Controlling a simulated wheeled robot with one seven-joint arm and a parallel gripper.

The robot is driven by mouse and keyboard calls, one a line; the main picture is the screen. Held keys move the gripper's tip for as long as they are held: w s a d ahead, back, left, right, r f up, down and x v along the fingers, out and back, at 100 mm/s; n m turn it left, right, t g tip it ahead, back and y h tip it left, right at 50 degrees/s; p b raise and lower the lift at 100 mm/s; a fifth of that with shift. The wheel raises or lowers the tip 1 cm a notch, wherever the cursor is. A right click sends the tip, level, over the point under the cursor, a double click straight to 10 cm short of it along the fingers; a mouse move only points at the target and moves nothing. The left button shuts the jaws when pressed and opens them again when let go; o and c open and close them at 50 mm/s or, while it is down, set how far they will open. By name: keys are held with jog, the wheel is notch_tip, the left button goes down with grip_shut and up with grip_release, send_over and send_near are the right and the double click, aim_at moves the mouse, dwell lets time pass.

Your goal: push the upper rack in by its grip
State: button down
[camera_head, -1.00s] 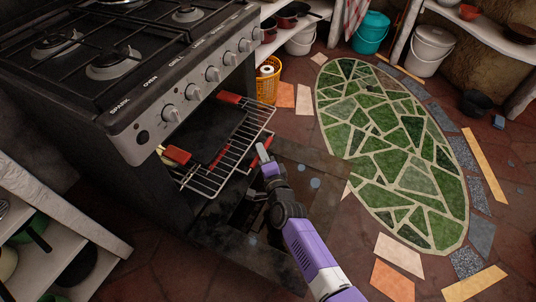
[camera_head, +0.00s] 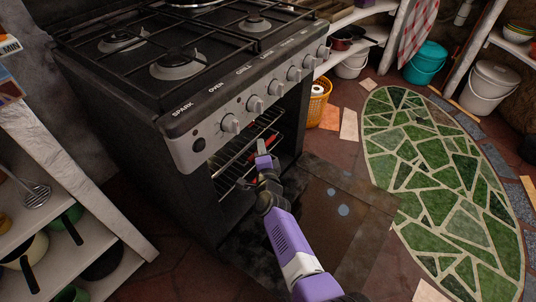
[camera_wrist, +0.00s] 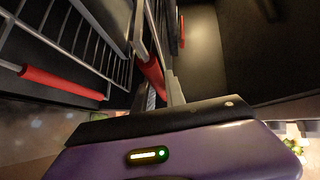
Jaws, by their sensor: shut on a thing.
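The upper rack (camera_head: 238,160) is a wire shelf largely inside the oven of the black stove, its front partly hidden by my gripper (camera_head: 264,161) and arm. In the wrist view, my gripper (camera_wrist: 156,82) is shut on a red grip (camera_wrist: 152,72) between its two pale fingers. Wire bars (camera_wrist: 70,38) run beside it on the left. A second red grip (camera_wrist: 62,84) sits on a bar farther left, and a small bit of red (camera_wrist: 181,30) shows beyond the fingers. How far in the rack sits is hidden.
The oven door (camera_head: 335,205) lies open and low in front of the stove (camera_head: 190,135). A white shelf unit (camera_head: 75,185) with pans stands at the left. An orange basket (camera_head: 317,103) stands beyond the stove.

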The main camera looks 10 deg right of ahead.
jog(key=shift+w+a, duration=0.15)
jog(key=shift+a, duration=0.1)
jog(key=c, duration=1.4)
grip_release()
jog(key=shift+s+r+p, duration=0.2)
jog(key=shift+s+p, duration=0.75)
jog(key=shift+s, duration=0.35)
jog(key=shift+s+r+p, duration=0.15)
jog(key=shift+s+p, duration=0.75)
jog(key=shift+s, duration=0.4)
jog(key=shift+s+r+p, duration=0.2)
jog(key=shift+s+p, duration=0.75)
jog(key=shift+s, duration=0.35)
jog(key=shift+n, duration=0.3)
